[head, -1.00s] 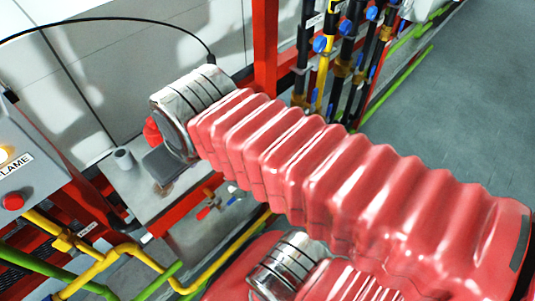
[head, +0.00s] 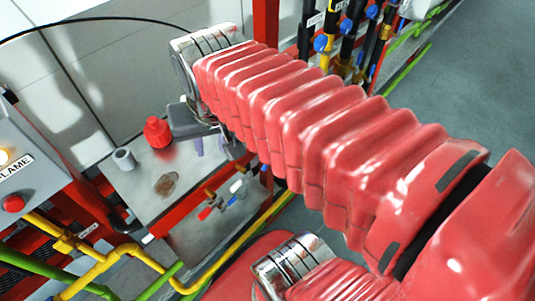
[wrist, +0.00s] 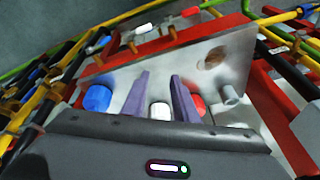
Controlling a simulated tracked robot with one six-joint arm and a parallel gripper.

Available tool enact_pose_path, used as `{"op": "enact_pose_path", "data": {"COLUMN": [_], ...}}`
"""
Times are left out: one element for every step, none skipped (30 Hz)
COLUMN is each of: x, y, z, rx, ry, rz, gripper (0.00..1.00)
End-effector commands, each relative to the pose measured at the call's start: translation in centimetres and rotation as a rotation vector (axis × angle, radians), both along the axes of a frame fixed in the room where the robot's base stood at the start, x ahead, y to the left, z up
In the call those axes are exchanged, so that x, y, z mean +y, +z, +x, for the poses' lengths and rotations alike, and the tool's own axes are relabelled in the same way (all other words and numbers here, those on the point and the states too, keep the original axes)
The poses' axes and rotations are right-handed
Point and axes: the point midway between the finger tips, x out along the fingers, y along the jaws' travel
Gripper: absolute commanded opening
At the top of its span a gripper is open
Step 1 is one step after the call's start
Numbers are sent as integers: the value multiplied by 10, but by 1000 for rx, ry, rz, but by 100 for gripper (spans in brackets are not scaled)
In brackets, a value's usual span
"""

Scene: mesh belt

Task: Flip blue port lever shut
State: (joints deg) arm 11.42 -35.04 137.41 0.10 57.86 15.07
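My gripper (head: 210,147) is at the end of the red-sleeved arm in the head view, over the grey panel (head: 143,197). In the wrist view my gripper (wrist: 160,78) has its two purple fingers apart, with nothing held between them. Small levers stick out from the panel's front edge: one with a red handle (head: 204,214) and one with a white handle (head: 237,186). The wrist view shows the white handle (wrist: 145,28) and red handle (wrist: 190,12) at the top, beyond the fingertips.
The panel carries a red knob (head: 157,132), a grey stub (head: 124,159), a brown round patch (head: 166,184) and a blue knob (wrist: 98,97). Yellow pipes (head: 100,264) run in front. A control box (head: 25,165) stands left. Open floor (head: 470,110) lies right.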

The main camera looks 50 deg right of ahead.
Motion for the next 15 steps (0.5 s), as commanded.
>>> {"op": "enact_pose_path", "data": {"x": [-14,-21,-31,-38,-45,-55,-62,-70,-79,-86,-93,-102,-108,-114,-120], "y": [-1,-1,-1,-1,-1,-2,-2,-2,-3,-3,-4,-4,-4,-5,-5], "z": [1,0,0,-1,-2,-3,-5,-6,-8,-10,-12,-14,-17,-18,-21], "rx": [29,44,64,79,92,112,126,140,160,172,188,202,215,225,237], "ry": [-94,-149,-224,-280,-337,-412,-469,-525,-601,-657,-713,-782,-830,-875,-929], "rz": [23,38,56,70,84,102,115,128,145,158,170,185,195,205,215], "gripper": [27,27,27,27,27,27,27,27,27,27,27,27,27,27,27]}}
